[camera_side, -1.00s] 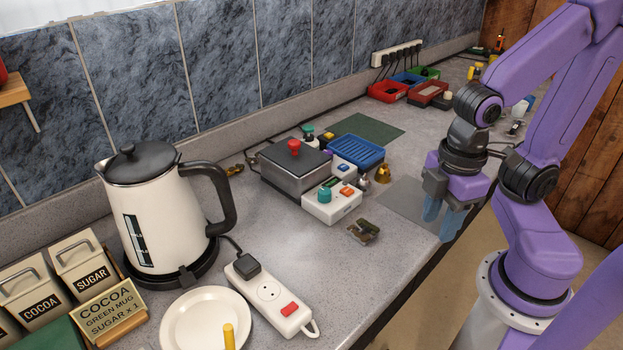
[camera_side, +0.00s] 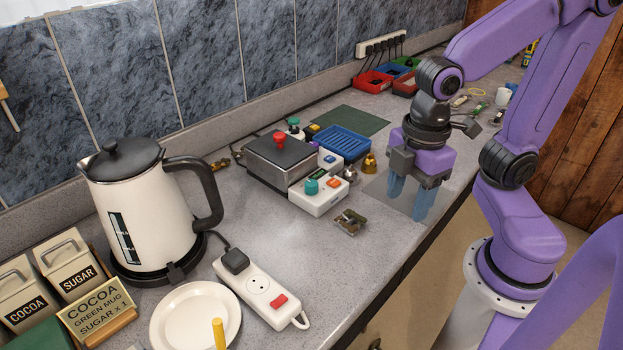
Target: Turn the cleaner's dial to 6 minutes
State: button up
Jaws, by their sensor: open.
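The cleaner (camera_side: 282,160) is a grey metal box with a dark lid and a red knob, in the middle of the worktop. At its front right is a white control box (camera_side: 319,203) with a teal dial (camera_side: 311,187), a small dark display and an orange switch. The dial's setting is too small to read. My gripper (camera_side: 409,202) points down to the right of the control box, above a grey mat. Its two blue fingers are apart with nothing between them. It does not touch the dial.
A blue ridged tray (camera_side: 341,143) and a brass bell-shaped piece (camera_side: 369,164) stand behind the control box. A small clear packet (camera_side: 350,222) lies in front. A kettle (camera_side: 141,205), power strip (camera_side: 262,290) and plate (camera_side: 194,318) are at left. Worktop between strip and packet is clear.

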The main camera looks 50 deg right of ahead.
jog(key=w+a+r+n, duration=0.2)
jog(key=w+r+n, duration=0.3)
jog(key=w, duration=0.5)
jog(key=n, duration=0.6)
send_near(312, 183)
notch_tip(312, 183, down, 9)
jog(key=shift+w+a+r, duration=0.1)
jog(key=shift+a, duration=0.05)
grip_shut()
